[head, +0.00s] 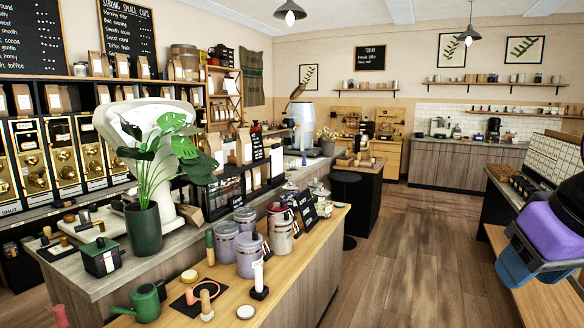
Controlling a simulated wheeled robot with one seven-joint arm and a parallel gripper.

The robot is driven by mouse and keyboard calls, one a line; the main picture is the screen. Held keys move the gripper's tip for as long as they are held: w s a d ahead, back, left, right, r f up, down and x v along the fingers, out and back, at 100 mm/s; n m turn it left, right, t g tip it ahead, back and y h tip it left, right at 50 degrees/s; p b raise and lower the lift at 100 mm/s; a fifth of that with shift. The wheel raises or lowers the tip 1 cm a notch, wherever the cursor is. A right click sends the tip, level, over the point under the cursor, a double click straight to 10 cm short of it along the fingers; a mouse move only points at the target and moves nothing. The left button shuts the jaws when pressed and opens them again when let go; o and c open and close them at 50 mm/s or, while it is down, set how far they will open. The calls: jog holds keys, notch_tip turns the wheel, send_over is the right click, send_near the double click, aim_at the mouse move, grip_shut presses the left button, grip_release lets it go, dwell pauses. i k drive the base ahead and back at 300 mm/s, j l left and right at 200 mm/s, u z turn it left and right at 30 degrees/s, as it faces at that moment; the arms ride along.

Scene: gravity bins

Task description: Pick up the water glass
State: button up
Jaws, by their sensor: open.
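I cannot make out a water glass for certain in the head view. A few clear glass vessels (320,197) stand at the far end of the wooden counter, behind a dark sign, too small to tell apart. My gripper (522,268), on my purple and black arm, is at the right edge of the view, far to the right of that counter. It is open, and I see nothing held in it. Part of the arm is cut off by the picture's edge.
The wooden counter (207,277) holds lilac canisters (249,255), a green watering can (146,302) and small tools. A potted plant (145,229) stands on the grey counter behind. A black stool (346,192) stands beyond. The wooden floor (425,240) between the counters is clear.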

aim_at(291, 162)
jog(key=i+l+z, duration=0.2)
jog(key=i+z, duration=0.2)
jog(key=i, duration=0.4)
jog(key=i+z, duration=0.4)
jog(key=i, duration=0.35)
jog(key=i+z, duration=0.2)
jog(key=i, duration=1.55)
jog(key=i+u, duration=0.15)
jog(key=i, duration=0.45)
jog(key=i+u, duration=0.15)
jog(key=i, duration=0.4)
jog(key=i+l+u, duration=0.15)
jog(key=i, duration=0.45)
jog(key=i+u, duration=0.7)
jog(key=u, duration=0.2)
jog(key=i+l+u, duration=0.3)
jog(key=u, duration=0.15)
jog(key=i+l+u, duration=0.8)
jog(key=u, duration=0.2)
jog(key=i+l+u, duration=0.15)
jog(key=l+u, duration=0.2)
jog(key=i+l+u, duration=0.1)
jog(key=l+u, duration=0.2)
jog(key=l, duration=0.15)
jog(key=l+u, duration=0.3)
jog(key=i+l, duration=0.05)
